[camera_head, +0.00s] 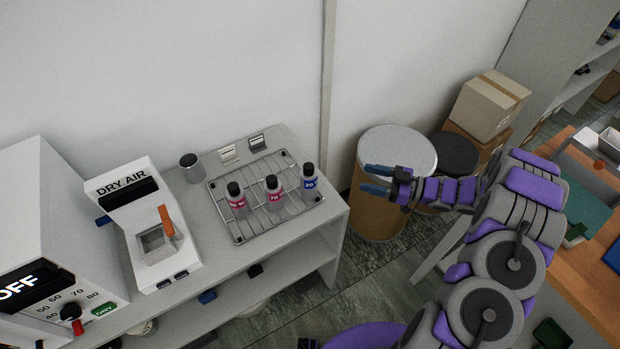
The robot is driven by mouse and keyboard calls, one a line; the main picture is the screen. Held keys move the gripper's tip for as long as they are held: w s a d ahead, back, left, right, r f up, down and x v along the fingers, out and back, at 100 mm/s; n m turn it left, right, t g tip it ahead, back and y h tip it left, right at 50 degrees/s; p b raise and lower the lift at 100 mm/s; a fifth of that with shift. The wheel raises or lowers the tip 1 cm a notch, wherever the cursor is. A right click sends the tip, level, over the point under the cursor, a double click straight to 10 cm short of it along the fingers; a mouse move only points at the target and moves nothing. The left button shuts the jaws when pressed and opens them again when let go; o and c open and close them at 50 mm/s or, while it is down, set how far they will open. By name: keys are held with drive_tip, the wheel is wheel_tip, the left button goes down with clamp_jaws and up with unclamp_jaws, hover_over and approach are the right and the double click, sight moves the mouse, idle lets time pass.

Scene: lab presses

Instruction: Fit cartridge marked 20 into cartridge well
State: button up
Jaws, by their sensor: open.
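Three small grey cartridges with black caps stand upright on a wire rack (246,236). The left one (237,203) and the middle one (274,193) have red labels; the right one (309,184) has a blue label. The label numbers are too small to read surely, so I cannot tell which is marked 20. The white DRY AIR unit (186,272) left of the rack has a square recess (153,241), which looks like the well, with an orange lever beside it. My gripper (376,179) is open and empty, right of the rack and apart from the cartridges.
A grey cup (191,167) stands behind the rack's left side. A white OFF panel unit (60,240) fills the far left. A lidded drum (398,150) stands behind my gripper, beside cardboard boxes (490,105). A wooden table (592,270) is at right.

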drive_tip(key=s, duration=0.1)
drive_tip(key=b, duration=0.1)
approach(314, 170)
drive_tip(key=a, duration=0.3)
drive_tip(key=shift+w+a+f+g+y+b, duration=0.15)
drive_tip(key=shift+w+a+b, duration=0.1)
drive_tip(key=shift+w+a, duration=0.15)
drive_tip(key=shift+w+a+f+g+y+b, duration=0.1)
drive_tip(key=shift+w+a+g+y+b, duration=0.15)
drive_tip(key=shift+w, duration=0.2)
drive_tip(key=x, duration=0.5)
drive_tip(key=shift+s+f+b, duration=0.1)
drive_tip(key=shift+s+b, duration=0.1)
drive_tip(key=shift+b, duration=0.2)
drive_tip(key=shift+w+a+b, duration=0.3)
drive_tip(key=shift+a, duration=0.4)
drive_tip(key=shift+a, duration=0.1)
drive_tip(key=shift+a, duration=0.4)
drive_tip(key=c, duration=0.4)
drive_tip(key=shift+d, duration=0.25)
clamp_jaws()
